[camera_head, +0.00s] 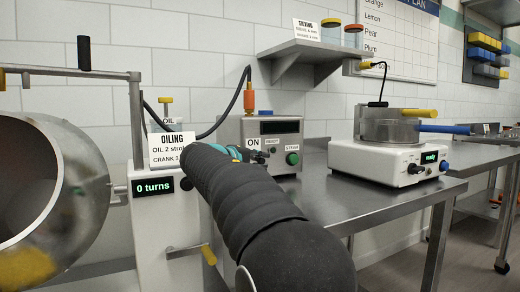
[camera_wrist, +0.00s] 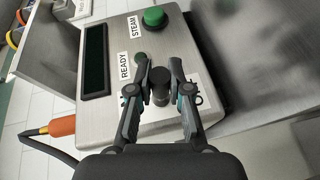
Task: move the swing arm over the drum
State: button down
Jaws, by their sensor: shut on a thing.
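The swing arm (camera_head: 70,72) is a grey horizontal bar on an upright post, with a black upright handle (camera_head: 84,53). It reaches left, above the drum in the picture; I cannot tell whether it is directly over it. The drum (camera_head: 88,195) is a round metal vessel with its mouth facing left and yellow inside. My gripper (camera_wrist: 160,88) is shut on a black knob (camera_wrist: 160,98) on the front of the steam box, to the right of the swing arm and drum. In the head view my arm hides most of the gripper.
The steam box (camera_head: 228,128) has a green button (camera_head: 292,158) and an ON label. The oiling stand (camera_head: 150,225) shows "0 turns" and has a yellow-handled crank (camera_head: 208,254). A white sieve machine (camera_head: 385,165) stands on the steel table (camera_head: 350,205). A shelf (camera_head: 310,50) hangs above.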

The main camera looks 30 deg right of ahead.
jog(key=r+n+g+p, duration=0.1)
jog(key=n+p, duration=0.1)
jog(key=p, duration=0.1)
jog(key=shift+w+r+y, duration=0.1)
jog(key=shift+r+y, duration=0.2)
jog(key=shift+w+r+n+g+y+p, duration=0.15)
jog(key=shift+n+g+p, duration=0.1)
jog(key=shift+n+g, duration=0.2)
jog(key=shift+r+n+g+y+p, duration=0.1)
jog(key=shift+n+g+y+p, duration=0.1)
jog(key=shift+n+g, duration=0.25)
jog(key=c, duration=1.1)
grip_release()
jog(key=v, duration=1.2)
